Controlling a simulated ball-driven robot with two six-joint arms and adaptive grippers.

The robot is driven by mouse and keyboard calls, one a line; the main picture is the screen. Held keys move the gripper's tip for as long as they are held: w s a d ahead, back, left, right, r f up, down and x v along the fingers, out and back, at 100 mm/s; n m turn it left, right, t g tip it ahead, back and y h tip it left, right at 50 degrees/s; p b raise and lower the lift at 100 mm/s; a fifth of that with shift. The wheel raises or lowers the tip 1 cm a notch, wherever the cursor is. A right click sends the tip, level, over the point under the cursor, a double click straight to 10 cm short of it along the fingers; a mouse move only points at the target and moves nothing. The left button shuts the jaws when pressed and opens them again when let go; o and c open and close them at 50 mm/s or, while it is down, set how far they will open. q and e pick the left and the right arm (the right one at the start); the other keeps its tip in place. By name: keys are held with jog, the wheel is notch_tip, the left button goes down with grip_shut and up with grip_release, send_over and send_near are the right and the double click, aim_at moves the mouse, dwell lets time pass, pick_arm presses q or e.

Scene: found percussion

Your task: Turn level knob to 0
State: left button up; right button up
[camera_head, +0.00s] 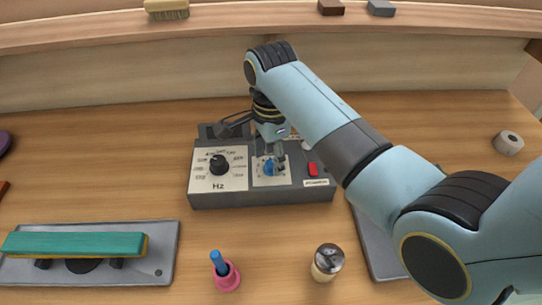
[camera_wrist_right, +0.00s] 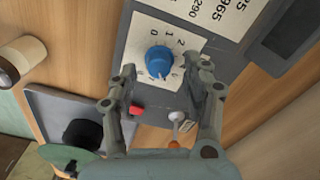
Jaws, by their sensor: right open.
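The blue level knob (camera_head: 270,168) sits on a white dial plate on the right half of a grey control box (camera_head: 262,199). The right wrist view shows this knob (camera_wrist_right: 159,61) with printed numbers around it, including 0, 1 and 2 along the upper edge. Its pointer mark is too small to read surely. My right gripper (camera_head: 274,148) reaches down over the knob. In the right wrist view its open fingers (camera_wrist_right: 166,68) stand on either side of the knob, with gaps showing. My left gripper is not in view.
The box also has a black Hz knob (camera_head: 219,165) at left and a red switch (camera_head: 313,169) at right. In front are a pink holder (camera_head: 227,277) with a blue handle and a shaker-like jar (camera_head: 327,263). A teal bar (camera_head: 75,244) lies front left.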

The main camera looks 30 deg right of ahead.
jog(key=shift+f, duration=0.7)
grip_shut()
